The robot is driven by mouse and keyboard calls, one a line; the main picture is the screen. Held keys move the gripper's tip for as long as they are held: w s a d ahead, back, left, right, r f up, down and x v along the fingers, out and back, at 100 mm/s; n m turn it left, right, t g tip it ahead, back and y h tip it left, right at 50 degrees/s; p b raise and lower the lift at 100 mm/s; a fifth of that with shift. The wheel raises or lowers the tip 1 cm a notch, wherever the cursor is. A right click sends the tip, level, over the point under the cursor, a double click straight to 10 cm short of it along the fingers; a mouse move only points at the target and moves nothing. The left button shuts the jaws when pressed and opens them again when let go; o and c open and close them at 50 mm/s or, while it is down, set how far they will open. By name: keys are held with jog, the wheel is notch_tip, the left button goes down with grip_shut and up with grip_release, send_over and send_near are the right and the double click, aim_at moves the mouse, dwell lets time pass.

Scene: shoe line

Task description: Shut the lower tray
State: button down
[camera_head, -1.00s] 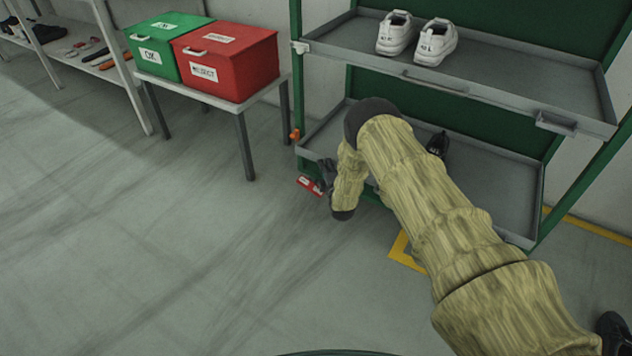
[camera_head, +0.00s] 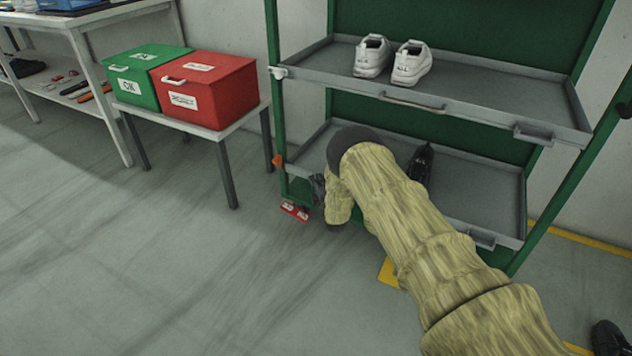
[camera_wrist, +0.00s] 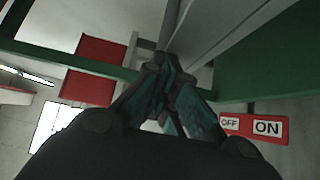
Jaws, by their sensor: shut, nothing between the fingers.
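The lower tray (camera_head: 480,185) is a grey, shallow tray in the green rack, with a black shoe (camera_head: 423,165) on it. My arm hides its middle and part of its front edge. My gripper (camera_head: 318,188) is low at the tray's front left. In the wrist view my gripper (camera_wrist: 168,70) is shut, with nothing between its fingers. The fingertips are close to a grey edge (camera_wrist: 215,35), apparently the tray's front; I cannot tell whether they touch it. How far the tray stands out is hard to judge.
The upper tray (camera_head: 470,113) above holds white shoes (camera_head: 392,62). A red ON/OFF sign (camera_head: 295,211) is low at the rack's left; it also shows in the wrist view (camera_wrist: 255,128). Green (camera_head: 143,75) and red (camera_head: 205,88) boxes stand on a table at left. The floor between is clear.

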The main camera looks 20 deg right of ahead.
jog(key=s+a+f+m+g+p, duration=0.1)
jog(key=s+f+m+g, duration=0.2)
jog(key=s, duration=1)
jog(key=s+a+f+m+g+h+p, duration=0.1)
jog(key=s+f+m+g+p, duration=0.2)
jog(key=s, duration=1.1)
jog(key=s+a+f+m+g, duration=0.1)
jog(key=s+f+m+g, duration=0.25)
jog(key=s, duration=0.95)
jog(key=s+a+r+m+g, duration=0.15)
jog(key=s+m+g, duration=0.4)
jog(key=s, duration=1.35)
jog(key=s+a+r+m+g+y, duration=0.1)
jog(key=s+a+r+m, duration=0.1)
jog(key=s, duration=0.4)
jog(key=s+a+r+m+g, duration=0.1)
jog(key=s+r+g, duration=0.15)
jog(key=s, duration=0.45)
notch_tip(320, 180, up, 27)
jog(key=p, duration=2.6)
jog(key=shift+p, duration=0.4)
jog(key=shift+w+f+t, duration=0.1)
jog(key=shift+t, duration=0.15)
